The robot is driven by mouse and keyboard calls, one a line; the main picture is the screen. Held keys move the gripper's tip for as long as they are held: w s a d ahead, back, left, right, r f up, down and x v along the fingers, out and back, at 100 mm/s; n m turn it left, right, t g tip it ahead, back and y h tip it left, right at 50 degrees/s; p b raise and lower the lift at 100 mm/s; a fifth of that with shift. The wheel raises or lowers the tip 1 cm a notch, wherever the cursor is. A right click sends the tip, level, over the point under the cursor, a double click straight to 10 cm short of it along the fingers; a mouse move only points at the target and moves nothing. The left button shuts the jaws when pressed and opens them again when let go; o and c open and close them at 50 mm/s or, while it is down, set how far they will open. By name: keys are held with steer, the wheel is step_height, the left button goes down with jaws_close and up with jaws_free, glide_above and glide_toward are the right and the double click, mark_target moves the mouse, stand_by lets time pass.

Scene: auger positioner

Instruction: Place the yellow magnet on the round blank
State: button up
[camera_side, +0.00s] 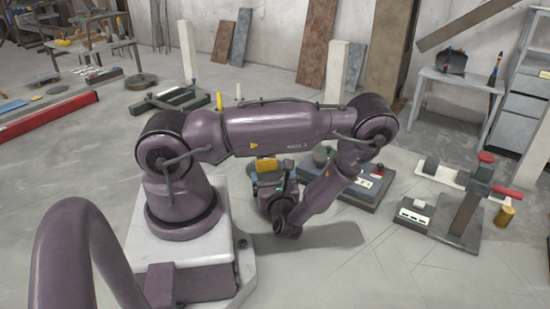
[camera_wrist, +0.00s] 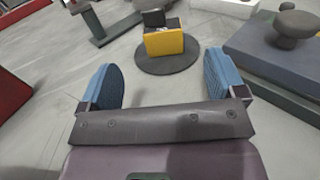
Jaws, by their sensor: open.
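The yellow magnet (camera_wrist: 164,43) is a block in the wrist view, with a dark block right behind it. It appears to rest upright on a flat dark disc, which looks like the round blank (camera_wrist: 167,65). My gripper (camera_wrist: 161,74) is open, its two blue fingers wide apart with nothing between them, on the near side of the disc. In the side view the yellow magnet (camera_side: 266,164) shows just behind my gripper (camera_side: 268,182), below my arm.
A blue-grey base (camera_wrist: 270,55) with a dark knob (camera_wrist: 296,24) stands right of the disc. A red-sided object (camera_wrist: 12,90) is at the left edge. In the side view a stand with a red handle (camera_side: 470,205) is at the right. Grey floor lies open in front.

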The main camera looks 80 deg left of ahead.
steer(key=d+r+n+t+h, duration=0.2)
steer(key=d+r+n+h, duration=0.7)
steer(key=r, duration=0.6)
steer(key=d+r+n+t+h, duration=0.3)
steer(key=d+r+n+h, duration=0.5)
steer(key=d+r, duration=0.4)
step_height(320, 180, up, 5)
steer(key=shift+w+f+n+t+h, duration=0.2)
steer(key=shift+w+n+t+h, duration=0.1)
steer(key=shift+n+h, duration=0.15)
